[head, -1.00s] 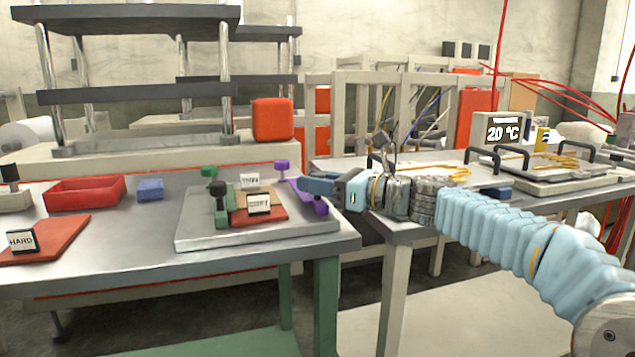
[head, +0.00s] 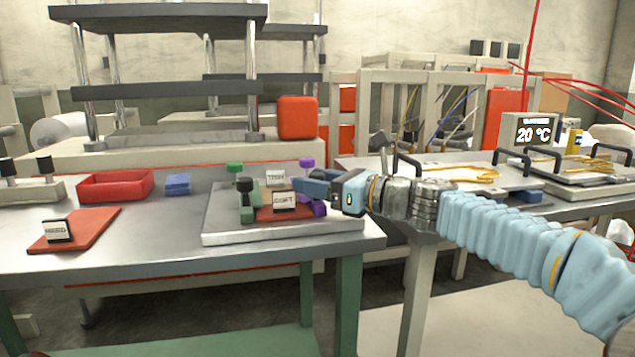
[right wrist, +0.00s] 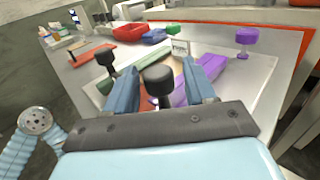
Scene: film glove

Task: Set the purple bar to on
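The purple bar (right wrist: 180,92) lies on a pale plate on the metal table in the right wrist view. A purple knob (right wrist: 248,38) stands beyond its far end. A black-topped knob (right wrist: 158,85) rises at its near end, between my right fingers. In the head view my right gripper (head: 303,187) covers much of the bar, and purple parts (head: 319,208) show around it. My right gripper (right wrist: 165,82) is open, with a finger on either side of the black knob and visible gaps. My left gripper is not in view.
A green bar with a green knob (head: 235,168) and black knob (head: 244,186) stands left of the purple bar. Small "TRIM"-like (head: 275,177) and "SOFT" (head: 285,201) signs stand nearby. A red tray (head: 115,186) and blue block (head: 177,185) sit further left.

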